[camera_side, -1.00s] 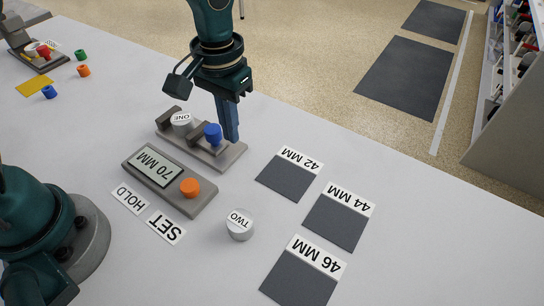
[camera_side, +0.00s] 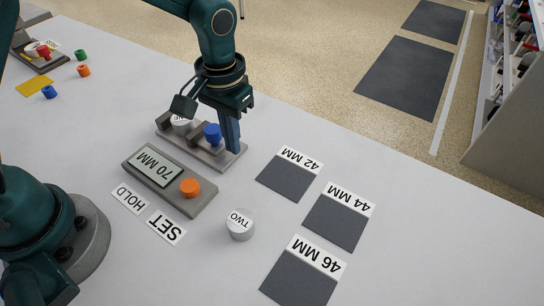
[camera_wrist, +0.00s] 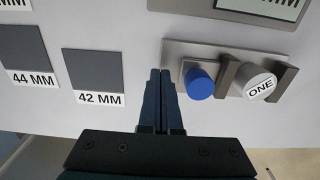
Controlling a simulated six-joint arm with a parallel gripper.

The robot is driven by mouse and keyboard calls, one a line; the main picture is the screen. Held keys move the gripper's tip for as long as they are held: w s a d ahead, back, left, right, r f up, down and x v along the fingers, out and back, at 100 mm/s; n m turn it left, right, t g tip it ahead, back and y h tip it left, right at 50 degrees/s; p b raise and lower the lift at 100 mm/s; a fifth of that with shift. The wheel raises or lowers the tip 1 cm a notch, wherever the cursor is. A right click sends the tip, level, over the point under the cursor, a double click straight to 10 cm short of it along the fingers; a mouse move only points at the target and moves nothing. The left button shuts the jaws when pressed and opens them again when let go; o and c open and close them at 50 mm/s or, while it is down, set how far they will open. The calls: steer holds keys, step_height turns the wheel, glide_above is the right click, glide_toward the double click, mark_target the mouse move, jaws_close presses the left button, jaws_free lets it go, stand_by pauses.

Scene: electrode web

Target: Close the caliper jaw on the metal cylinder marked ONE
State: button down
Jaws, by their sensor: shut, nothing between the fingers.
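The caliper (camera_side: 228,158) is a grey base with upright jaws and a blue knob (camera_side: 213,134). The metal cylinder marked ONE (camera_side: 181,124) sits between its two jaws. In the wrist view the cylinder (camera_wrist: 261,85) lies between the sliding jaw (camera_wrist: 228,76) and the end jaw (camera_wrist: 285,80), with the blue knob (camera_wrist: 199,84) beside the sliding jaw. My gripper (camera_wrist: 160,72) is shut and empty. In the side view its fingertips (camera_side: 236,149) are at the caliper's right end, on the far side of the knob from the cylinder. I cannot tell whether they touch the base.
A grey display box (camera_side: 200,204) reads 70 MM and has an orange knob (camera_side: 190,187). SET (camera_side: 166,229) and HOLD (camera_side: 130,198) labels lie before it. Cylinder TWO (camera_side: 240,225) stands right of it. Dark pads labelled 42 MM (camera_side: 285,181), 44 MM (camera_side: 334,223) and 46 MM (camera_side: 298,281) lie further right.

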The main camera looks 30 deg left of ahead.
mark_target(218, 132)
steer(key=shift+a+f, duration=0.1)
steer(key=shift+a, duration=2.2)
stand_by(1.2)
steer(key=shift+d, duration=0.2)
steer(key=shift+d, duration=0.5)
steer(key=shift+r, duration=4)
